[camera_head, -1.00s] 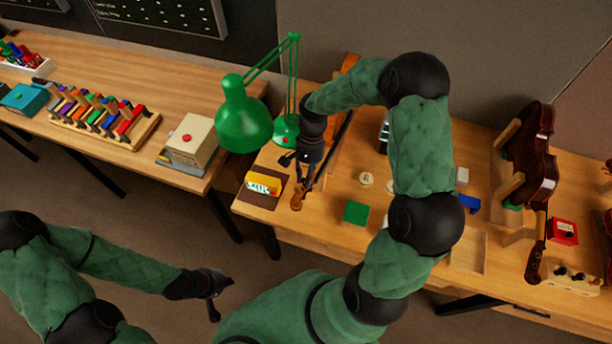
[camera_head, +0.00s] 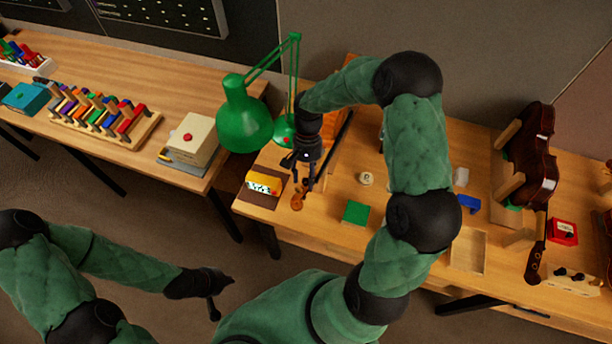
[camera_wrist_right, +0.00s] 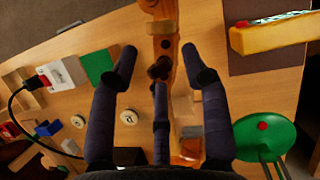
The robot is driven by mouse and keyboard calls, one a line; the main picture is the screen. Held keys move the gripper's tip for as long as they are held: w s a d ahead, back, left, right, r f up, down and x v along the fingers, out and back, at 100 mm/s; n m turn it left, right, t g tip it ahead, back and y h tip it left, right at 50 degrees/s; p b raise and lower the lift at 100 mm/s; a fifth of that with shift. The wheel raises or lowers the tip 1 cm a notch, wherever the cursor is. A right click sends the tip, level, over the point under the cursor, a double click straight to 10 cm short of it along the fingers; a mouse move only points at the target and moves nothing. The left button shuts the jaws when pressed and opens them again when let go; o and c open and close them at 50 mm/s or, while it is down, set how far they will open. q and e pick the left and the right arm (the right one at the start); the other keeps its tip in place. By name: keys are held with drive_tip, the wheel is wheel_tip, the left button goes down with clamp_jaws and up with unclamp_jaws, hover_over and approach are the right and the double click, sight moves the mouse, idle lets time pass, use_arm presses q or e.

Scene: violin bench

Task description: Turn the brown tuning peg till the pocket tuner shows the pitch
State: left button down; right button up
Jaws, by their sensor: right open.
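The violin's scroll and peg box (camera_head: 297,201) lie at the bench's front left; they also show in the right wrist view (camera_wrist_right: 162,22). A dark brown peg (camera_wrist_right: 159,68) sticks out there between my fingers. My right gripper (camera_head: 305,187) is open above the peg box, fingertips apart on either side of the peg (camera_wrist_right: 158,62); contact cannot be told. The yellow pocket tuner (camera_head: 264,184) stands left of the scroll with a lit display, too small to read. In the wrist view the tuner (camera_wrist_right: 272,36) shows mostly its edge. My left gripper (camera_head: 215,300) hangs clear of the bench, its jaws unclear.
A green lamp (camera_head: 243,118) stands close behind the right gripper. A green square (camera_head: 356,212) and a round pale disc (camera_head: 367,179) lie to the right. A hanging violin (camera_head: 532,160) and a red box (camera_head: 563,231) are at far right.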

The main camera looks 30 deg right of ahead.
drive_tip(key=v, duration=1.1)
drive_tip(key=shift+r, duration=0.4)
idle(1.4)
